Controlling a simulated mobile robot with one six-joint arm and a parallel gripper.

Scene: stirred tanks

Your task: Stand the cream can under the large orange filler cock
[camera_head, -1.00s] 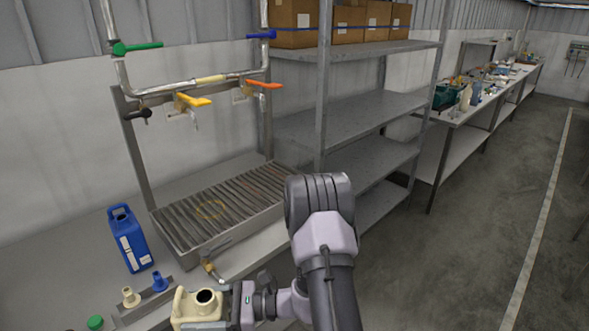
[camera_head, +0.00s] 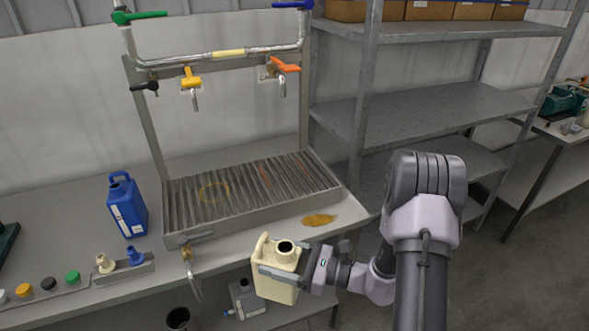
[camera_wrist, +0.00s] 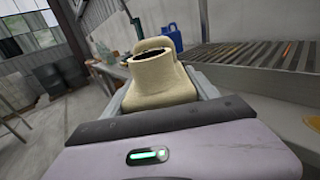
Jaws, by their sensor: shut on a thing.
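The cream can (camera_head: 276,282) is upright or nearly so, with its dark mouth uncapped. My gripper (camera_head: 288,275) is shut on its body and holds it in front of the bench's front edge, below the right half of the drip tray. In the wrist view the can (camera_wrist: 160,82) fills the space between the fingers. The orange filler cock (camera_head: 284,66) is on the right of the pipe, its spout pointing down over the slatted tray (camera_head: 240,218). Faint orange marks (camera_head: 264,177) are on the slats below it.
A yellow-handled cock (camera_head: 190,80) is left of the orange one. A blue can (camera_head: 127,206) stands left of the tray. A brass tap (camera_head: 188,262) juts from the tray front. A brown puddle (camera_head: 318,220) lies right of it. Shelving (camera_head: 440,105) stands to the right.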

